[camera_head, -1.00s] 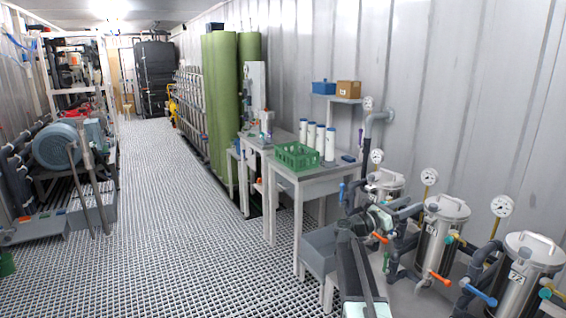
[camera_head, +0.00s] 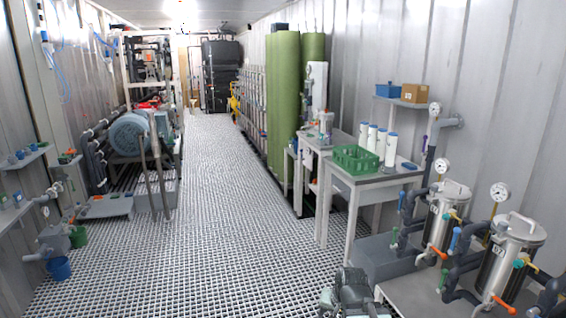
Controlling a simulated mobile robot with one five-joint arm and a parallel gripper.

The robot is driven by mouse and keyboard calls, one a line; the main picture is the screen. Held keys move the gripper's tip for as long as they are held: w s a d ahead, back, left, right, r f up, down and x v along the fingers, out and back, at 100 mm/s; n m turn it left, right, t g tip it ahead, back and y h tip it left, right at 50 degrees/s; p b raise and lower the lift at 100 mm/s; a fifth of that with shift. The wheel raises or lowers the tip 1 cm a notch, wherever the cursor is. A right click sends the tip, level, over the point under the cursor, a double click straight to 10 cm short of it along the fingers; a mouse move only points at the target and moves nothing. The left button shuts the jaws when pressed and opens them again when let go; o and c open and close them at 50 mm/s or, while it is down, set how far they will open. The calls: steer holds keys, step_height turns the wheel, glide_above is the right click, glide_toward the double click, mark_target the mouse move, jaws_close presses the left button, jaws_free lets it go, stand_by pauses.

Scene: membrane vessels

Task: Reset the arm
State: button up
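Part of my arm shows at the bottom edge, right of centre, as a compact grey-green mechanism. My gripper (camera_head: 350,291) appears to be at this end, low in the picture. Its fingers cannot be made out, and nothing held can be seen. The lower part of the arm is cut off by the frame edge.
Steel vessels (camera_head: 510,252) with gauges and coloured valve handles stand at the right. A grey table (camera_head: 385,181) holds a green crate (camera_head: 357,158) and white cylinders. Pipes and a blue bucket (camera_head: 59,269) are at the left. The grating floor (camera_head: 215,235) is clear between.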

steer(key=s+d+f+n+g, duration=0.2)
steer(key=s+n+g, duration=0.15)
steer(key=s, duration=0.45)
step_height(320, 180, up, 13)
steer(key=p, duration=1.2)
steer(key=shift+s+a+h+p, duration=0.2)
steer(key=shift+h+p, duration=0.1)
steer(key=shift+h, duration=0.1)
steer(key=shift+g, duration=0.25)
steer(key=c, duration=0.3)
steer(key=shift+d, duration=0.1)
steer(key=shift+c, duration=0.2)
